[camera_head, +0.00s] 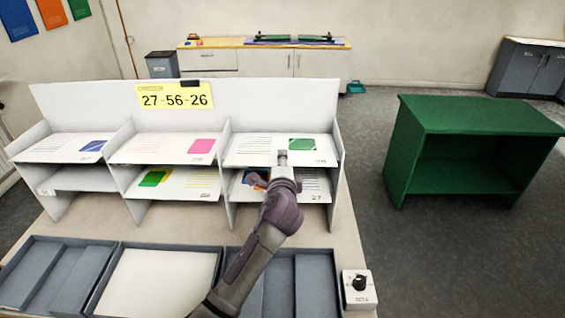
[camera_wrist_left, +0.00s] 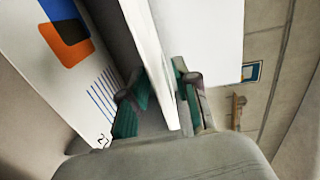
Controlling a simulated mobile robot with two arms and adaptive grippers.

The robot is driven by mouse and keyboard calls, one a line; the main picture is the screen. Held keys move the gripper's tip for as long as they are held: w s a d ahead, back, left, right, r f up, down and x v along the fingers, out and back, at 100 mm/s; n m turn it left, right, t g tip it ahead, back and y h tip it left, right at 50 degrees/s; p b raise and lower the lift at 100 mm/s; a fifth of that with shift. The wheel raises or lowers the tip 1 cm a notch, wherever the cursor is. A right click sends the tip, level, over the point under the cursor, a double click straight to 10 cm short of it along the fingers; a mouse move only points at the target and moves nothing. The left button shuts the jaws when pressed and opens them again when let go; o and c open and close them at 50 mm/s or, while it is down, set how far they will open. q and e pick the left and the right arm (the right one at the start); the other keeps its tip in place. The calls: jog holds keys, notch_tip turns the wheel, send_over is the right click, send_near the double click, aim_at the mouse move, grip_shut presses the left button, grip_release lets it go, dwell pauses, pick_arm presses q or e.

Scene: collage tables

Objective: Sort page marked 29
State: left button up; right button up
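My left gripper (camera_head: 283,160) is at the front of the sorter's right column, at the upper shelf edge. In the left wrist view its fingers (camera_wrist_left: 160,105) are apart, one on each side of a thin white edge (camera_wrist_left: 158,60). I cannot tell whether that edge is shelf, page or both. A page with a green picture (camera_head: 302,145) lies on the upper right shelf; its number is too small to read surely. Below it lies a page marked 27 (camera_head: 316,188), with an orange and blue picture, partly hidden by the gripper. I cannot make out a 29. My right gripper is out of view.
A yellow sign (camera_head: 174,95) on the sorter reads 27-56-26. Other pages lie in the left and middle compartments. Grey trays (camera_head: 315,285) line the table front, partly behind my arm; a dial box (camera_head: 358,289) stands beside them. A green open cabinet (camera_head: 470,115) stands at right.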

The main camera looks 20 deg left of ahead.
pick_arm(q)
jog(key=shift+f, duration=0.1)
jog(key=v, duration=1.2)
jog(key=shift+a+f, duration=0.1)
